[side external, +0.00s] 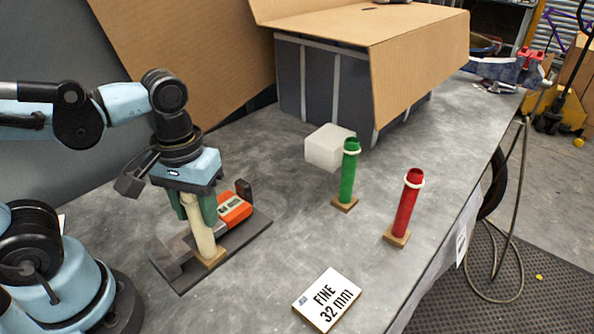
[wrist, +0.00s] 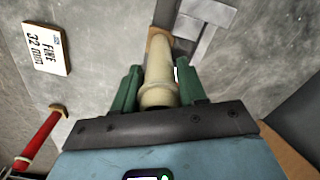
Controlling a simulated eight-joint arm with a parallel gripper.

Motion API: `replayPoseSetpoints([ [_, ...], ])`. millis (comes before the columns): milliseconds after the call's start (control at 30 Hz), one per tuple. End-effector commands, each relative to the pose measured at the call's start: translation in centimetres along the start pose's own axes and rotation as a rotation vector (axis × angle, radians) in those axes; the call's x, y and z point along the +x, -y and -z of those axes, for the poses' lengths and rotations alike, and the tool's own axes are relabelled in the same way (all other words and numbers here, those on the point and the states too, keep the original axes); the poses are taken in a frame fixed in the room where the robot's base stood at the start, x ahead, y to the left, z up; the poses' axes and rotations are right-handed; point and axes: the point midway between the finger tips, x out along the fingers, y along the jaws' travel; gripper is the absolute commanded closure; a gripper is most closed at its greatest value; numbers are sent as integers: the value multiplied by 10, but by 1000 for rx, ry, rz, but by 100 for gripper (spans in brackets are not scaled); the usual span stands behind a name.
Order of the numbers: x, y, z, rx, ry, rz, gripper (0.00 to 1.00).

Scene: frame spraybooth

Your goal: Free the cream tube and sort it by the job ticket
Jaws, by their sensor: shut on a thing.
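The cream tube (side external: 203,237) stands upright, leaning slightly in the picture, with a square wooden foot (side external: 211,258) at a dark base plate (side external: 180,284). My gripper (side external: 198,208) points down, its green fingers shut on the tube's upper part. In the wrist view the cream tube (wrist: 159,70) runs between the two green fingers of my gripper (wrist: 160,88). An orange device (side external: 234,209) with a small display sits on the plate close beside the tube. The job ticket (side external: 327,299) lies on the table and reads "FINE 32 mm"; it also shows in the wrist view (wrist: 46,49).
A green tube (side external: 348,177) and a red tube (side external: 408,208) stand upright on wooden feet to the right. A pale block (side external: 330,147) is behind the green one. A large open cardboard-topped bin (side external: 345,88) stands at the back. The table between plate and green tube is clear.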

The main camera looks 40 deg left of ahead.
Motion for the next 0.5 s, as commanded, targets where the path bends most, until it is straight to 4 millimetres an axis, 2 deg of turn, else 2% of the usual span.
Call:
replayPoseSetpoints([
  [500,0,-17,-8,2,0,0,87],
])
